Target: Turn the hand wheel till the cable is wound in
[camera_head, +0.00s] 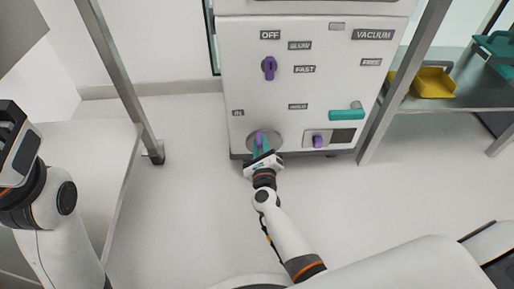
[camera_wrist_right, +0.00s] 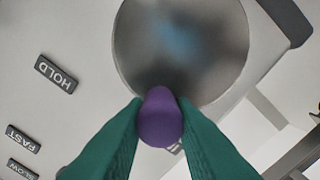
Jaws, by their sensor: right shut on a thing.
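The hand wheel (camera_head: 277,139) is a round grey metal disc low on the left of the white cabinet's front. It fills the top middle of the right wrist view (camera_wrist_right: 180,50). Its purple knob (camera_wrist_right: 160,118) sits between the green fingers of my right gripper (camera_wrist_right: 160,104), which is shut on it. In the head view my right gripper (camera_head: 262,147) covers much of the wheel. My left gripper (camera_head: 16,145) is at the far left edge, away from the cabinet, and its fingertips are not clear. I see no cable in either view.
The white cabinet (camera_head: 335,75) also bears a purple switch (camera_head: 269,67) by the OFF label, a teal handle (camera_head: 346,114) and a small purple knob (camera_head: 317,141). A shelf (camera_head: 440,103) with a yellow bin (camera_head: 434,83) stands right. The floor before the cabinet is clear.

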